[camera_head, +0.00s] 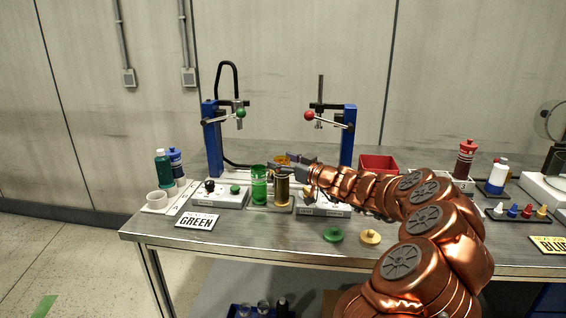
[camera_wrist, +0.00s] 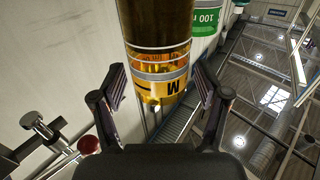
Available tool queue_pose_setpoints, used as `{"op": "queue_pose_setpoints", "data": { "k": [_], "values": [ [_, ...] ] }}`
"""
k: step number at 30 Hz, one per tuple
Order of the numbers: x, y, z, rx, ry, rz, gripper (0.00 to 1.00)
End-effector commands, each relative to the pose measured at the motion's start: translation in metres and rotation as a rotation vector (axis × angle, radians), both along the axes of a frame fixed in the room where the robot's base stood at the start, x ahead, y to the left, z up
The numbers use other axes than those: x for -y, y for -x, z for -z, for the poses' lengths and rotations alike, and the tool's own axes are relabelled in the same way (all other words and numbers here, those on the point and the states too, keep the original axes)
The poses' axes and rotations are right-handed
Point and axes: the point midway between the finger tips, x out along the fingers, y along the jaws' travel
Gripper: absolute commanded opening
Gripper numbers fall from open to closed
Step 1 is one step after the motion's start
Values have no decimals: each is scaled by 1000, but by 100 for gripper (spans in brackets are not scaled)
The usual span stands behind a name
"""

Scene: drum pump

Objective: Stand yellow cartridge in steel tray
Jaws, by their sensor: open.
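The yellow cartridge (camera_head: 282,191) is an upright dark amber cylinder with a yellow top part. It appears to stand on the steel tray (camera_head: 270,208), beside the green cartridge (camera_head: 259,186). My gripper (camera_head: 290,164) is at its upper part. In the wrist view the open fingers (camera_wrist: 160,95) lie on either side of the yellow cartridge (camera_wrist: 158,72), with gaps showing. The green cartridge (camera_wrist: 205,18) also shows there, behind it. The fingers partly hide the yellow cartridge's top in the head view, and I cannot see its base clearly.
Two blue pump stands (camera_head: 211,140) (camera_head: 348,135) rise behind, with green and red knobs. White boxes (camera_head: 219,197) (camera_head: 322,206) flank the tray. Green and yellow caps (camera_head: 333,235) (camera_head: 370,237) lie in front. A red bin (camera_head: 378,164) and bottles (camera_head: 162,168) stand near.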

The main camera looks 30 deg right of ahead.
Motion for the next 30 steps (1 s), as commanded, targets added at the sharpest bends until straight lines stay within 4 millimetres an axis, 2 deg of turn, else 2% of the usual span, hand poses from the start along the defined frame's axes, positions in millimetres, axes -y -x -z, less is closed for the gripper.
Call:
{"op": "queue_pose_setpoints", "data": {
  "k": [7,11,21,30],
  "values": [
    [0,1,-4,0,0,0,75],
    [7,19,-2,3,1,3,75],
    [23,82,-1,4,-1,3,75],
    [32,112,-1,0,1,2,75]
  ]
}}
